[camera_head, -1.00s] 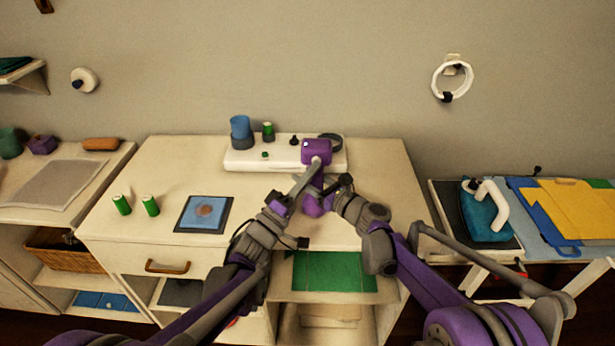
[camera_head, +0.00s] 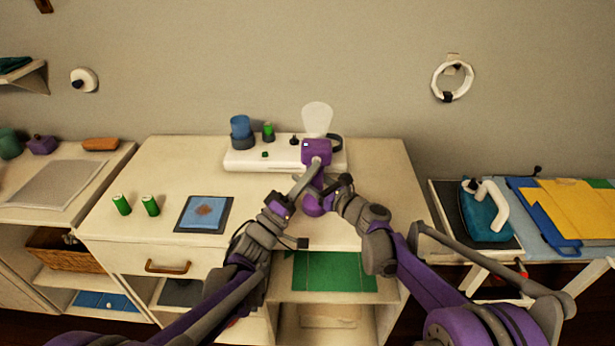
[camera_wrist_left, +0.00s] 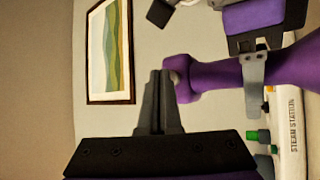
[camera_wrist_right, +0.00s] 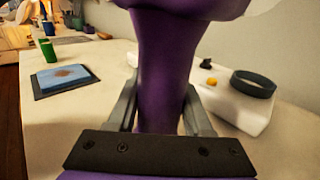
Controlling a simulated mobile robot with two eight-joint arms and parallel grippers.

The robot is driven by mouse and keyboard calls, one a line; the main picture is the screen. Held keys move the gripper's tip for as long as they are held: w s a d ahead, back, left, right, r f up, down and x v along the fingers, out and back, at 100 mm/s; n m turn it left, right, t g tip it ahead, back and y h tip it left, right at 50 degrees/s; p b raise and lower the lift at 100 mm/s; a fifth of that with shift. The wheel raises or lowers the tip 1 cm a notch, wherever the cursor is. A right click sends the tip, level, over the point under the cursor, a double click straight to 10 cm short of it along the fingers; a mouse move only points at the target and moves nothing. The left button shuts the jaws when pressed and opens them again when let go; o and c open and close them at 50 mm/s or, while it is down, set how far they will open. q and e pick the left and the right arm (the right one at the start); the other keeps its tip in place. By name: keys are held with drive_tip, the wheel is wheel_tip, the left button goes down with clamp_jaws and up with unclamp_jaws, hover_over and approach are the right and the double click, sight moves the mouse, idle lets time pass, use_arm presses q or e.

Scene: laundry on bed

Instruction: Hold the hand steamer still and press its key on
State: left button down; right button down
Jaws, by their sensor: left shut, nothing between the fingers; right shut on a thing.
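The purple hand steamer (camera_head: 317,152) is upright above the cabinet top, with a pale whitish plume (camera_head: 317,118) over its head. My right gripper (camera_head: 326,192) is shut on its handle; the right wrist view shows the fingers on both sides of the purple handle (camera_wrist_right: 162,75). My left gripper (camera_head: 313,168) is shut and empty, coming in from the left. In the left wrist view its closed fingertips (camera_wrist_left: 160,75) are at a small grey part on the purple handle (camera_wrist_left: 205,80), seemingly touching it. The key itself is hard to make out.
The white steam station (camera_head: 260,160) stands behind on the cabinet (camera_head: 140,195), with a blue cup (camera_head: 240,126) on it. A stained blue cloth (camera_head: 204,212) and two green cylinders (camera_head: 150,205) lie to the left. An ironing table with a teal iron (camera_head: 485,215) stands right.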

use_arm(q)
drive_tip(key=s, duration=0.6)
idle(0.3)
use_arm(e)
drive_tip(key=shift+c, duration=1.2)
unclamp_jaws()
